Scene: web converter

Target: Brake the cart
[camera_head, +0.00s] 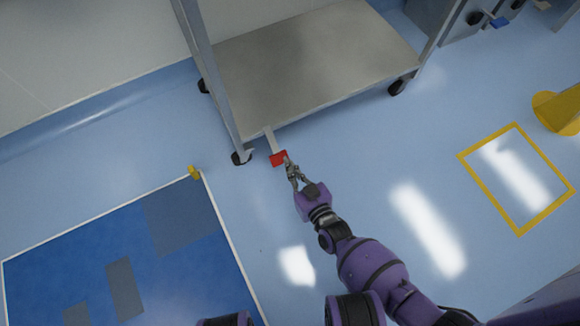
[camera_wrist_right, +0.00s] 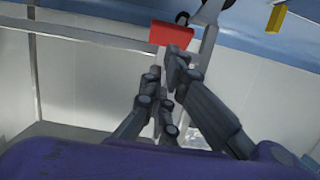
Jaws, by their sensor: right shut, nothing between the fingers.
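The cart (camera_head: 315,60) stands at the top of the head view, a grey metal frame with a flat lower shelf and dark wheels. A red brake pedal (camera_head: 278,158) sticks out on a pale lever from the shelf's front edge, near the left front wheel (camera_head: 242,156). My right gripper (camera_head: 288,160) is shut and empty, its fingertips right beside the red pedal; I cannot tell whether they touch. In the right wrist view the red pedal (camera_wrist_right: 171,35) shows just beyond the fingertips (camera_wrist_right: 168,75). My left gripper is not in view.
A blue mat (camera_head: 120,260) with a white border and a yellow corner piece (camera_head: 194,172) lies at the lower left. A yellow floor outline (camera_head: 487,152) and a yellow object (camera_head: 560,112) are at the right. The blue floor between is clear.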

